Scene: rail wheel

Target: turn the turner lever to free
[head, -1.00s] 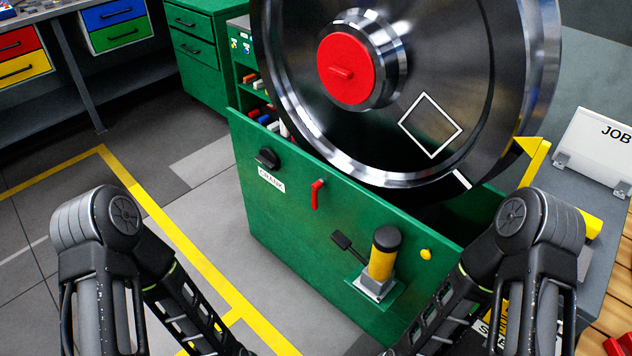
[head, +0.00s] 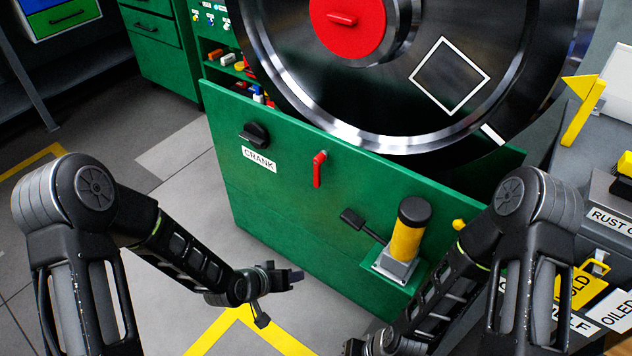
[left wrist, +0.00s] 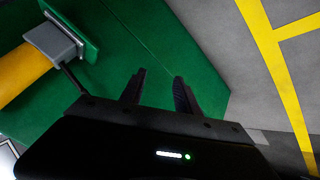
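A small red lever (head: 319,170) hangs roughly straight down on the front of the green stand (head: 270,210), below the big steel wheel (head: 380,110). No label for it can be read. My left gripper (head: 292,276) is in front of the stand, below the red lever and apart from it. In the left wrist view its two dark fingers (left wrist: 158,90) are apart with nothing between them, over the green panel (left wrist: 150,40). The red lever does not show in that view. My right gripper is low at the bottom edge of the head view, and its fingers are not visible.
A black crank knob (head: 254,134) with a CRANK label (head: 259,160) is left of the lever. A yellow cylinder (head: 407,235) with a black pedal-like arm (head: 362,225) juts from the stand at right. Grey floor lies in front.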

